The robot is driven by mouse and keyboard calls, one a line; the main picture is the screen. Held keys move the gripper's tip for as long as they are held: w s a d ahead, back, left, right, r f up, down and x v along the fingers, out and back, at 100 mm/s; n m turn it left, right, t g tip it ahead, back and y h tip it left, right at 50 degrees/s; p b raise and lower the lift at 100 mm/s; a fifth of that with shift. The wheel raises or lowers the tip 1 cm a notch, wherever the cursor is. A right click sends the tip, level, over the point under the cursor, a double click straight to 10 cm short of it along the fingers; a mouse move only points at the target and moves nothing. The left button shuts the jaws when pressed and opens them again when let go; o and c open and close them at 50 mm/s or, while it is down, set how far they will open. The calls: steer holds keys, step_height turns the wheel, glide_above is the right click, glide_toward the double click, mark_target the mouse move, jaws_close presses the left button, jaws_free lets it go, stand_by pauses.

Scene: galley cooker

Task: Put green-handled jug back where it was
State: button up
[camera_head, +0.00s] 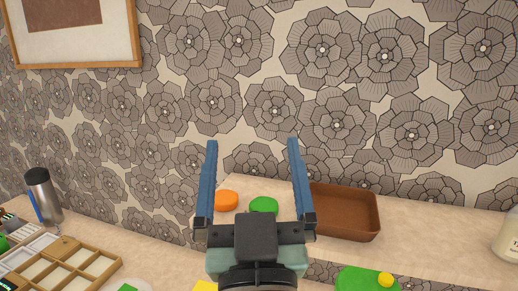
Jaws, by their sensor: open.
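My gripper (252,145) is in the middle of the head view, with its two blue fingers spread wide apart. Nothing is held between the fingers. I see no jug with a green handle that I can make out. A green round thing (263,204) and an orange round thing (226,200) show between the fingers, on the pale worktop behind the gripper. Another green thing with a yellow knob (367,280) is cut off by the bottom edge, right of my gripper; I cannot tell what it is. My gripper and wrist hide part of the worktop.
A brown open tray (345,215) stands just right of my gripper. A pale labelled bottle (507,238) is at the right edge. At left are a dark-topped metal flask (42,195) and a wooden compartment tray (65,262). Worktop (440,228) right of the brown tray is clear.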

steer(key=s+r+t, duration=0.2)
steer(key=s+r, duration=0.2)
steer(key=r, duration=0.3)
steer(key=s+r+m+t+h, duration=0.1)
steer(key=s+r+t, duration=0.1)
steer(key=r, duration=0.6)
steer(key=shift+s+d+r, duration=0.15)
steer(key=shift+s+d, duration=0.2)
steer(key=shift+s, duration=0.55)
